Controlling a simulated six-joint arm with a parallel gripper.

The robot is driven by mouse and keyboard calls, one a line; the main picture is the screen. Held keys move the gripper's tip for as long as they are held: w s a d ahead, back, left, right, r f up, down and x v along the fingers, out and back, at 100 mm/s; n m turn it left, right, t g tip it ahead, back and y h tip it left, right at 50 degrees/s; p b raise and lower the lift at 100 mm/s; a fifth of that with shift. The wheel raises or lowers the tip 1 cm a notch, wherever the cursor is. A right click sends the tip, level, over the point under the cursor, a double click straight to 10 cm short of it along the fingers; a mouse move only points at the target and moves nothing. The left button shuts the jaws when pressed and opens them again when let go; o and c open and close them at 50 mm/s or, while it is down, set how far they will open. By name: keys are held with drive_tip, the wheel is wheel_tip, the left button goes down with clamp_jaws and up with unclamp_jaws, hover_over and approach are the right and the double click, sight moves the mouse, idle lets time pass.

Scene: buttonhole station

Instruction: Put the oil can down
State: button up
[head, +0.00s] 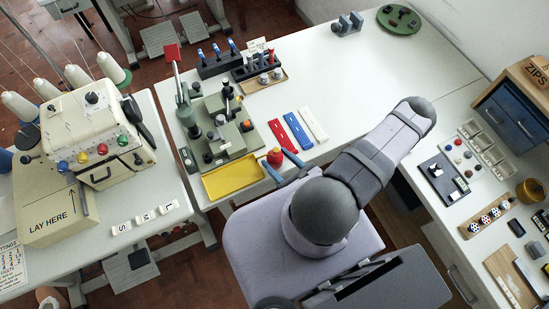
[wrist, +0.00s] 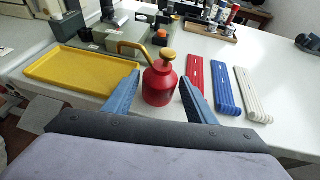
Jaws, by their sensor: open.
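The oil can (wrist: 158,84) is red with a yellow cap and a curved yellow spout pointing left. In the wrist view it stands upright on the white table, between the two blue fingers of my gripper (wrist: 158,95). The fingers are open, with a visible gap on the can's right side; the left finger is close to the can. In the head view the oil can (head: 275,157) shows just beyond my gripper (head: 283,166), near the table's front edge. Its base is partly hidden there by the fingers.
A yellow tray (head: 231,179) lies left of the can. Red (head: 282,135), blue (head: 298,130) and white (head: 313,124) strips lie to its right. A green machine (head: 217,128) stands behind the tray.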

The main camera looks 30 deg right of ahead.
sight(274, 150)
drive_tip(key=shift+b+x, duration=0.3)
drive_tip(key=shift+x, duration=0.7)
drive_tip(key=shift+c, duration=0.6)
drive_tip(key=c, duration=1.1)
drive_tip(key=shift+o, duration=0.2)
drive_tip(key=shift+r, duration=0.15)
wheel_tip(274, 150, up, 10)
drive_tip(key=p, duration=0.9)
